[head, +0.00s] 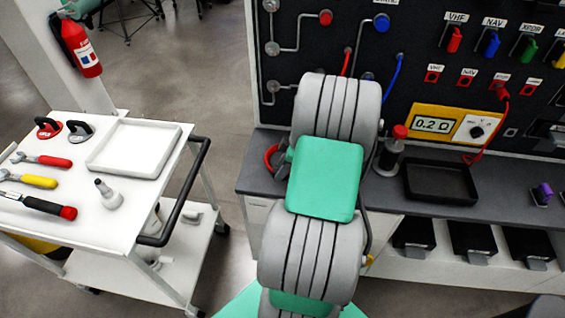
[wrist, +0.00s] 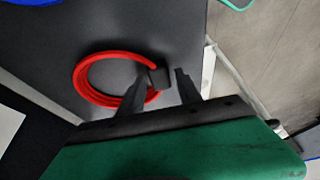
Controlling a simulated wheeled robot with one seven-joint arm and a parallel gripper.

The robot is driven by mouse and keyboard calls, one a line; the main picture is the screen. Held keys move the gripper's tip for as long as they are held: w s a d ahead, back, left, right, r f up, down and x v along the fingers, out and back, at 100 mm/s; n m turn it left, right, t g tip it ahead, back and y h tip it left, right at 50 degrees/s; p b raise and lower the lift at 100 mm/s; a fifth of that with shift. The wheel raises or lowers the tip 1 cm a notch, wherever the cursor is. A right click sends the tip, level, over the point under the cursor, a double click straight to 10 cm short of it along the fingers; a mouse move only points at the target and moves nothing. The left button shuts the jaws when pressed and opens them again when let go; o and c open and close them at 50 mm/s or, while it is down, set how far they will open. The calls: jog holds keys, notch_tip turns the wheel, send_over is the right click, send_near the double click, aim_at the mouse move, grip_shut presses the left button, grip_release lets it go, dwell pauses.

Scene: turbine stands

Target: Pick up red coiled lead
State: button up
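The red coiled lead (wrist: 88,76) lies on the dark grey bench top (wrist: 125,25) in the wrist view. It is a loop of red cable with a black block-like end (wrist: 158,76). In the head view only a red arc of the lead (head: 270,158) shows at the bench's left end, the rest hidden behind my arm. My gripper (wrist: 160,85) is open over the lead's right side. The black end shows between the two dark fingers, and the left finger overlaps the coil. I cannot tell whether the fingers touch it.
A bottle with a red cap (head: 391,150) and a black tray (head: 440,182) stand on the bench right of my arm. The panel (head: 430,70) with plugs and a meter rises behind. A white cart (head: 85,225) with tools stands left. The bench edge is close to my gripper.

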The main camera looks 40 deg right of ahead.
grip_shut()
dwell(1.1)
